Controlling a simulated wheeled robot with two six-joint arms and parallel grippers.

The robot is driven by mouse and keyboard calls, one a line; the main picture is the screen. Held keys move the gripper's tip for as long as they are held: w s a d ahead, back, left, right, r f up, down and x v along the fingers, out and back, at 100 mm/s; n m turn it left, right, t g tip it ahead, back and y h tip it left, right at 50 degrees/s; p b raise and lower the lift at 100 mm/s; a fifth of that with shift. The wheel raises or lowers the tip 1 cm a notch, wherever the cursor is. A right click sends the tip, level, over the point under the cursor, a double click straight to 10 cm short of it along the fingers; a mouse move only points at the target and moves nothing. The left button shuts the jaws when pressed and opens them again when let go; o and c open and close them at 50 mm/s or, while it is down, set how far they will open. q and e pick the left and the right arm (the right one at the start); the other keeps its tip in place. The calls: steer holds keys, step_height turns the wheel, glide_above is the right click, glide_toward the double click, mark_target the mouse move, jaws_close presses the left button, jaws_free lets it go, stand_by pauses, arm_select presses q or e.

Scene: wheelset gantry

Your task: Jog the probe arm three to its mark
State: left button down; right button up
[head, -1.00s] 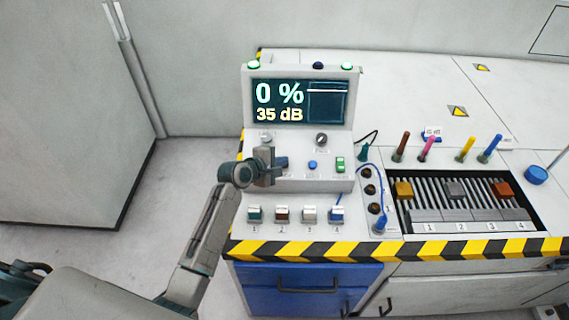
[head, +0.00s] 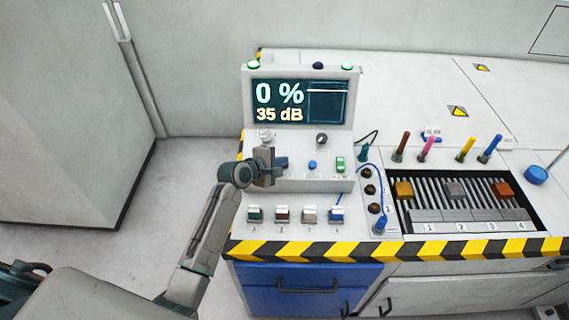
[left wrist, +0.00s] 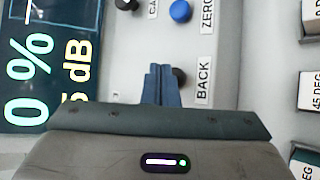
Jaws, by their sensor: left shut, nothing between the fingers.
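My left gripper (head: 282,163) is over the sloped face of the console (head: 225,176), below its screen. Its blue fingers show in the left wrist view (left wrist: 162,86), shut and empty. They are beside a dark round button (left wrist: 179,77) labelled BACK; contact cannot be told. The screen (head: 299,101) reads 0 % and 35 dB. A slotted bay (head: 478,202) at the right has lanes numbered in front, with yellow (head: 404,189), grey (head: 455,190) and orange (head: 502,189) blocks at its back. Which part is probe arm three is unclear. My right gripper is out of view.
Several numbered keys (head: 309,214) line the console's front. The floor at left is clear.

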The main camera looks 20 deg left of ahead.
arm_select(q)
steer(key=shift+w+f, duration=0.15)
steer(key=shift+f, duration=0.2)
